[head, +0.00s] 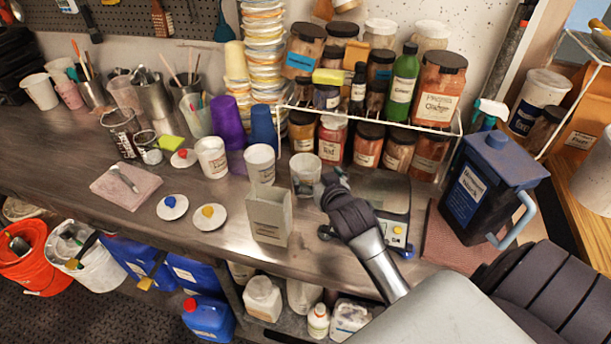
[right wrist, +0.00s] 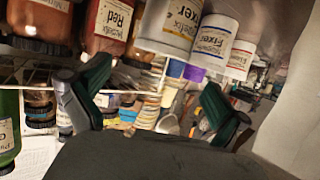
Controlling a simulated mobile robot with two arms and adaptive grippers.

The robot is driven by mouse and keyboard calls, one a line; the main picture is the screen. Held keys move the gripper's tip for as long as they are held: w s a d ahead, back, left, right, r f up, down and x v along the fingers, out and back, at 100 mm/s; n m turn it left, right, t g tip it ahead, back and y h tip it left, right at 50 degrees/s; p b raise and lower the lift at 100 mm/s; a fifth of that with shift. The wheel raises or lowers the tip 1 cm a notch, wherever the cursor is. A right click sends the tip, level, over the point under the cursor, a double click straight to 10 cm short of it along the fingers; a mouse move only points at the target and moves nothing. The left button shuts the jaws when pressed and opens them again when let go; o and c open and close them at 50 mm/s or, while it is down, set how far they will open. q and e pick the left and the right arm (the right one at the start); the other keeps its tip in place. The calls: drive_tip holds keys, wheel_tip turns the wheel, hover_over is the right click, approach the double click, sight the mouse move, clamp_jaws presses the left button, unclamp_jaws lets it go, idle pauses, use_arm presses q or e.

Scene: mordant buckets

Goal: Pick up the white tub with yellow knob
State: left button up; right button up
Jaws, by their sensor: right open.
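A round white lid with a yellow knob (head: 208,217) lies flat on the bench in the head view. Three white labelled tubs stand behind it, at left (head: 211,157), middle (head: 260,163) and right (head: 305,172); no knob shows on them. My right gripper (head: 333,184) is just right of the right tub. In the right wrist view its two dark fingers (right wrist: 153,86) are spread, with the nearest "Fixer" tub (right wrist: 172,27) ahead and apparently not between them. Whether they touch it is unclear. My left gripper is not in view.
Lids with red (head: 183,157) and blue (head: 172,204) knobs lie nearby. A grey box (head: 269,218) stands in front of the tubs. A wire rack of jars (head: 440,88) is behind, a scale (head: 385,200) and a dark jug (head: 487,185) at right. The front left bench edge is clear.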

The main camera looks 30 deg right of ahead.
sight(301, 158)
drive_tip(key=x, duration=0.4)
drive_tip(key=shift+w+d+p, duration=0.1)
drive_tip(key=shift+w+p, duration=0.3)
drive_tip(key=p+x, duration=0.1)
drive_tip(key=x, duration=0.3)
drive_tip(key=shift+w+f, duration=0.3)
drive_tip(key=shift+s, duration=0.1)
drive_tip(key=shift+c, duration=0.8)
drive_tip(key=c, duration=1)
drive_tip(key=shift+c, duration=1)
drive_tip(key=shift+r, duration=0.1)
